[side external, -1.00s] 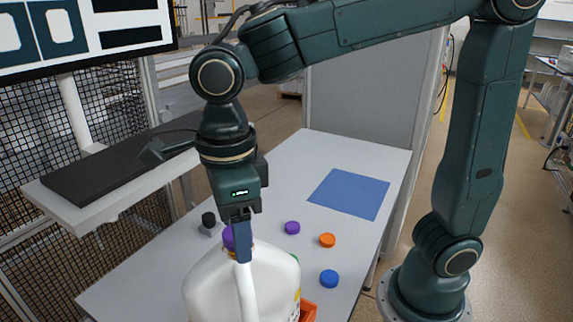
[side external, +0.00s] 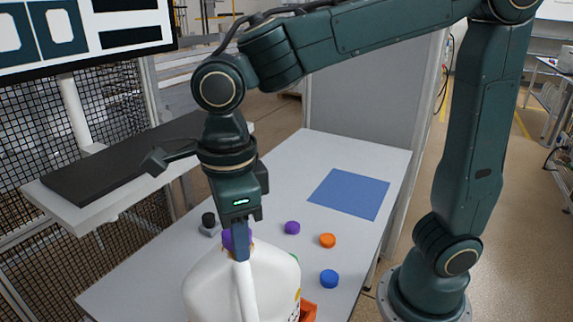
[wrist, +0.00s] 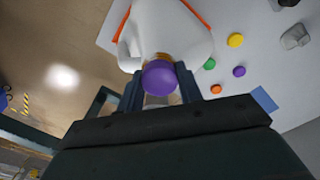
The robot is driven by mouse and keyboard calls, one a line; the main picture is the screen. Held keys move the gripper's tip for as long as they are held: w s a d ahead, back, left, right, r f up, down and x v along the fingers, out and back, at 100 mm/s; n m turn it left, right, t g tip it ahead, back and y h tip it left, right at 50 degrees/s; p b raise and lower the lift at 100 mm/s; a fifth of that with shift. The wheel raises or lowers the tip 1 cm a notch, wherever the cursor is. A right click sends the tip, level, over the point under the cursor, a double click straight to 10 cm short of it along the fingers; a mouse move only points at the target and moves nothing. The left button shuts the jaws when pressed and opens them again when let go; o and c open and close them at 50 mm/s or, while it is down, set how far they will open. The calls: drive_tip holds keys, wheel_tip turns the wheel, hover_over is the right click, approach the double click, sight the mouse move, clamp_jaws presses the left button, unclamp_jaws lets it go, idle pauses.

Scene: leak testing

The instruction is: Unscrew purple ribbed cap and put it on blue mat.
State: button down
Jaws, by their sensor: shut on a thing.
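The purple ribbed cap (side external: 229,238) is at the neck of a white jug (side external: 215,285); it also shows in the wrist view (wrist: 159,77). My gripper (side external: 240,245) is shut on the cap, with one finger on each side of it in the wrist view (wrist: 160,82). A brownish neck band (wrist: 160,57) shows beside the cap. I cannot tell whether the cap is still on its thread. The blue mat (side external: 349,193) lies flat and empty at the back right of the table.
Loose caps lie on the table: purple (side external: 292,228), orange (side external: 327,241) and blue (side external: 329,279). An orange holder (side external: 308,311) shows by the jug. A small dark-topped object (side external: 209,222) stands behind it. The table between the loose caps and the mat is clear.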

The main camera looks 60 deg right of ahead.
drive_tip(key=shift+f, duration=0.1)
idle(0.3)
drive_tip(key=n, duration=0.9)
drive_tip(key=c, duration=0.9)
unclamp_jaws()
drive_tip(key=shift+n, duration=0.3)
drive_tip(key=shift+r, duration=0.2)
drive_tip(key=shift+r, duration=1.1)
